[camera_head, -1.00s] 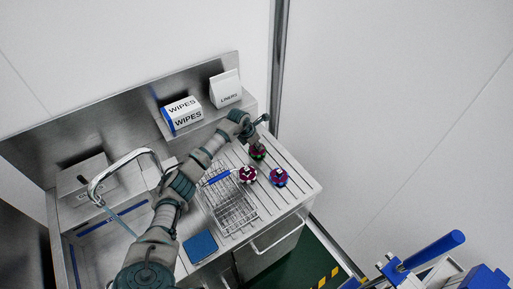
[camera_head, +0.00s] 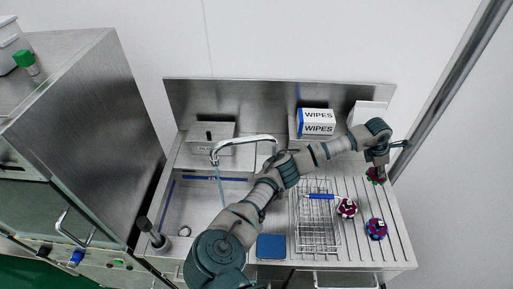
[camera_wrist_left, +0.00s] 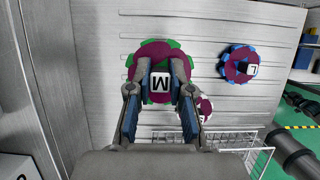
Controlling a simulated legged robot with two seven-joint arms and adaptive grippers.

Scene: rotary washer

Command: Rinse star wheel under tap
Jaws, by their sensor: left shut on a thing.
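The star wheel marked M, purple and green, is at the back right of the ribbed drainboard (camera_head: 349,184); it also shows in the left wrist view (camera_wrist_left: 176,50). My left gripper (camera_wrist_left: 160,92) is shut on it from above, a finger on either side of its white label block. In the head view the left gripper (camera_head: 377,166) partly hides this wheel. The tap (camera_head: 243,142) arches over the sink basin (camera_head: 195,205) on the left, with a thin bluish stream (camera_head: 221,186) below its spout. My right gripper is not in view.
A purple-and-white wheel (camera_head: 347,208) and a purple-and-blue wheel (camera_head: 376,230) lie on the drainboard. A wire rack (camera_head: 317,235) with a blue-handled brush (camera_head: 321,196) and a blue pad (camera_head: 271,246) lie nearer the sink. A WIPES box (camera_head: 317,122) stands behind. My arm crosses above the rack.

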